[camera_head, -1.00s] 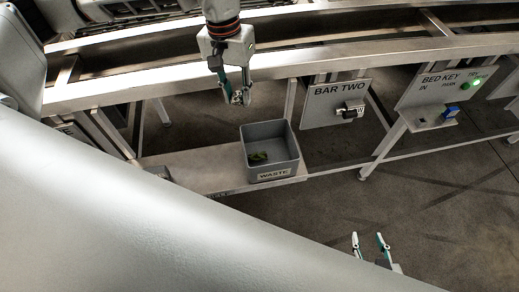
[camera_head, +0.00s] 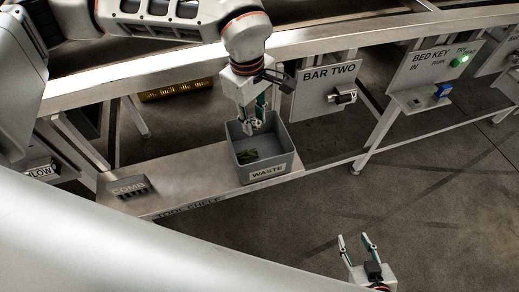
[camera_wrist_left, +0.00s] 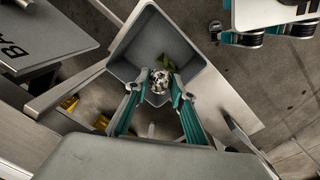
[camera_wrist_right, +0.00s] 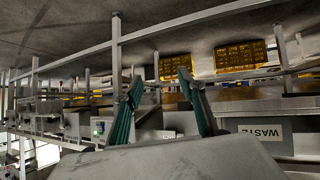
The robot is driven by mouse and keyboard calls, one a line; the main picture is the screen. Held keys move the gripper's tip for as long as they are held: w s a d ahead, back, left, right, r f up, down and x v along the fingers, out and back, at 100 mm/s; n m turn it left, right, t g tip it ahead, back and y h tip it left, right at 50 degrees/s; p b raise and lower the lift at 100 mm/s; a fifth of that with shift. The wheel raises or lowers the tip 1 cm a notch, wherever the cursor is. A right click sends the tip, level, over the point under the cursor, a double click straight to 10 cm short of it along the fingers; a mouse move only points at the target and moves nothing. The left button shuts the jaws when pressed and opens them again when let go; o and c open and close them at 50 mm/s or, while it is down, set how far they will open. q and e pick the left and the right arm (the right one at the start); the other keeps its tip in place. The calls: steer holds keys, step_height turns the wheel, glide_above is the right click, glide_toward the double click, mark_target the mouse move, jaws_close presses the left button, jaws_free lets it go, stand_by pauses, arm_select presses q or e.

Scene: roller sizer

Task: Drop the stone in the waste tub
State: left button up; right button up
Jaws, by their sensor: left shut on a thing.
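The grey waste tub (camera_head: 268,172), labelled WASTE, stands on the tool shelf. A green leafy scrap (camera_head: 247,154) lies inside it. My left gripper (camera_head: 254,128) hangs over the tub's back part. In the left wrist view it is shut on the stone (camera_wrist_left: 158,82), a speckled grey and white lump held between the fingertips over the tub's opening. The leafy scrap (camera_wrist_left: 166,63) shows just beyond the stone. The stone is hard to make out in the head view. My right gripper (camera_head: 354,238) is open and empty, well in front of the shelf at the lower right.
The tool shelf (camera_head: 190,192) carries a COMB holder (camera_head: 130,188) at the left. The BAR TWO panel (camera_head: 325,88) stands close right of my left gripper. The BED KEY panel (camera_head: 430,80) is further right. A yellow crate (camera_head: 177,90) sits behind under the frame.

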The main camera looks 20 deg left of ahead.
arm_select(q)
steer(key=shift+f, duration=0.45)
step_height(320, 180, down, 5)
steer(key=b, duration=0.3)
steer(key=shift+r, duration=0.1)
steer(key=o, duration=1)
steer(key=shift+r, duration=0.1)
steer(key=shift+o, duration=0.9)
steer(key=r, duration=1.2)
steer(key=shift+s+a, duration=0.2)
steer(key=shift+s, duration=0.2)
arm_select(e)
steer(key=shift+w+d+f, duration=0.15)
steer(key=shift+d+f, duration=0.1)
steer(key=shift+f, duration=0.4)
steer(key=shift+w+d+f, duration=0.1)
steer(key=shift+d+f, duration=0.1)
steer(key=shift+f, duration=0.4)
